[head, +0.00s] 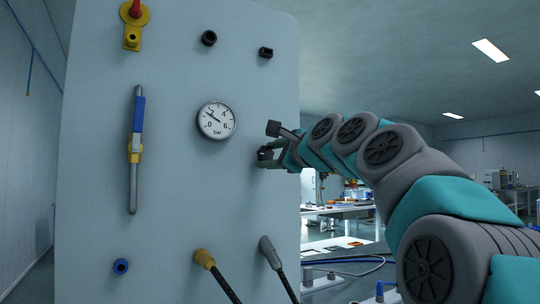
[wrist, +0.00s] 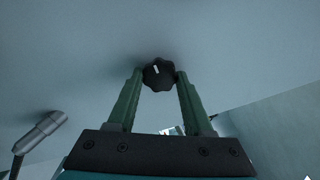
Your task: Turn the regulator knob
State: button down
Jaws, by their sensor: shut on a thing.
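The regulator knob (wrist: 158,74) is a black, lobed knob with a white mark, on the pale panel. In the wrist view it sits between the two fingertips of my gripper (wrist: 157,78), which touch it on both sides. The white mark points up and slightly left in that view. In the head view the knob (head: 264,154) shows near the panel's right edge, partly hidden by my gripper (head: 268,157). My gripper is shut on the knob.
The panel (head: 180,255) carries a round gauge (head: 216,120), a blue-handled lever valve (head: 137,140) and a yellow fitting (head: 133,28). Two hose connectors (head: 204,259) (head: 268,250) sit below. A grey connector (wrist: 42,130) shows left of my gripper in the wrist view.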

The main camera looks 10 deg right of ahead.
jog(key=m, duration=0.4)
jog(key=shift+f+m, duration=0.15)
jog(key=shift+m, duration=0.15)
jog(key=shift+f+m, duration=0.1)
jog(key=shift+m, duration=1.8)
jog(key=shift+c, duration=1.5)
grip_release()
jog(key=shift+s, duration=0.1)
jog(key=v, duration=0.7)
jog(key=shift+s, duration=0.3)
